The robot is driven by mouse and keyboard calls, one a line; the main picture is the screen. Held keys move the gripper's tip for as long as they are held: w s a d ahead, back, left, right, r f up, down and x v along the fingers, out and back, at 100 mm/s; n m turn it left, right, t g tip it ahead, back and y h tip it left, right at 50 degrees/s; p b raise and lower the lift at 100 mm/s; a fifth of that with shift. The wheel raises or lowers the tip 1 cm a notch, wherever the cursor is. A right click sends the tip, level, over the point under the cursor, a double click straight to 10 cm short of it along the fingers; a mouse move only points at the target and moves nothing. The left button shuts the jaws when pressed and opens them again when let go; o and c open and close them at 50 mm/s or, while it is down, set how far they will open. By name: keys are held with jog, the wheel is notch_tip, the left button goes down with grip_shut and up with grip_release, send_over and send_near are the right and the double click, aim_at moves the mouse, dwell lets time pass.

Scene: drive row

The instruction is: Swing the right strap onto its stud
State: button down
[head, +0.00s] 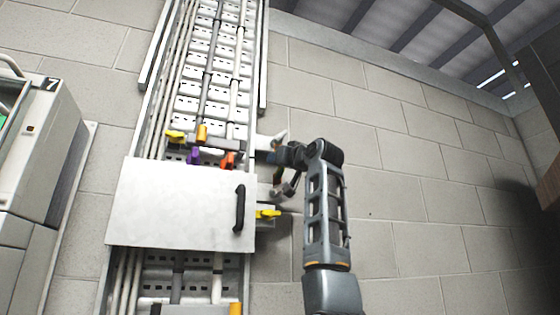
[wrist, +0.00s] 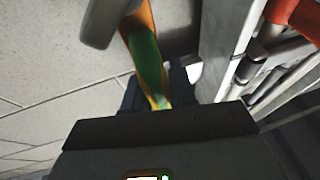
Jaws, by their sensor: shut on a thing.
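My gripper (head: 281,157) is beside the right edge of the cable tray, just above and right of the white cover panel. In the wrist view my gripper (wrist: 160,98) is shut on a green and yellow strap (wrist: 147,60). The strap runs up from between the fingers to a blurred grey end piece (wrist: 102,20) at the top. I cannot make out the stud in the head view.
The white cover panel (head: 165,205) has a black handle (head: 239,208) and a yellow tab (head: 267,213) on its right. Cables run along the tray (head: 205,70), with orange, purple and yellow pieces above the panel. A grey cabinet (head: 38,150) stands left. The block wall (head: 420,210) right is bare.

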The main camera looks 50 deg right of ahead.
dwell(0.3)
jog(key=c, duration=1)
grip_release()
jog(key=b+v, duration=0.2)
jog(key=v, duration=0.5)
jog(key=shift+s+a+f+b, duration=0.2)
jog(key=shift+s+f+b, duration=0.05)
jog(key=shift+s+b, duration=0.1)
